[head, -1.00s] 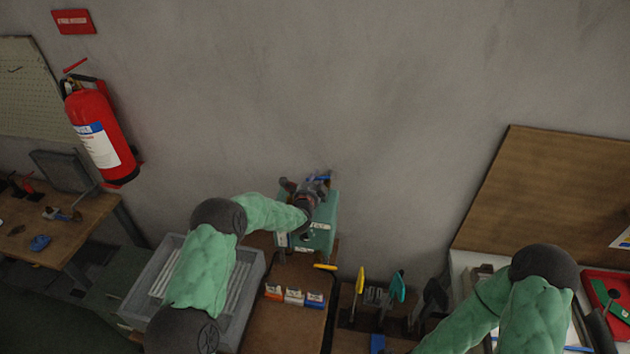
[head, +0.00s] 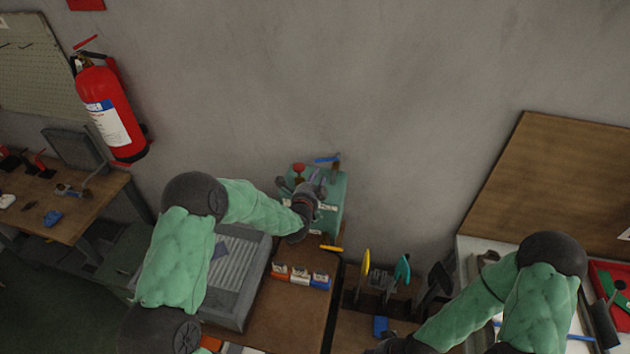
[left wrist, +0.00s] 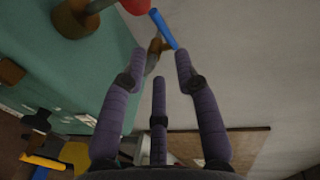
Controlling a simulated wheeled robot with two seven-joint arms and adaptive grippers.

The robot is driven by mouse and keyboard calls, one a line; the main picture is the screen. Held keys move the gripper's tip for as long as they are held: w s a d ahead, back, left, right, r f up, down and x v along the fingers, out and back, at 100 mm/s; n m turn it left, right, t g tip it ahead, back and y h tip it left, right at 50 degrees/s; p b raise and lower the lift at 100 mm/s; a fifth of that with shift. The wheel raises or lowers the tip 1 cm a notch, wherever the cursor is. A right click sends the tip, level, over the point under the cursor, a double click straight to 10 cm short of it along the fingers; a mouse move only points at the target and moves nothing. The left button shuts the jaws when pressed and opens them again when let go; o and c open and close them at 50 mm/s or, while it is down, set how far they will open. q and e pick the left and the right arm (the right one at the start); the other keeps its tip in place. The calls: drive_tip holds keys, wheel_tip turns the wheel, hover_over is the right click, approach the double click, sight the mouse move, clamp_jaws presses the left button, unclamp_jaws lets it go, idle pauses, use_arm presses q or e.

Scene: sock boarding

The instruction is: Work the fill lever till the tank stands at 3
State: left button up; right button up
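A teal tank unit (head: 334,190) stands against the wall, with a red knob (head: 299,168) and a blue-handled lever (head: 327,159) on top. In the left wrist view the blue lever handle (left wrist: 163,28) is just past my fingertips, apart from them, and the red knob (left wrist: 134,5) is at the top edge. My left gripper (head: 314,183) is over the unit's near side; its fingers (left wrist: 160,62) are spread and empty. No level reading is legible. My right arm's dark wrist is at the bottom edge of the head view; its fingers cannot be made out.
A grey bin (head: 258,265) and several small coloured boxes (head: 299,277) are in front of the unit. A rack with yellow (head: 366,268) and teal (head: 402,270) tools stands to the right. A fire extinguisher (head: 110,118) hangs at left. The wall above the unit is clear.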

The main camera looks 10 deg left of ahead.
use_arm(q)
drive_tip(key=shift+s+r, duration=0.1)
drive_tip(key=shift+s, duration=0.35)
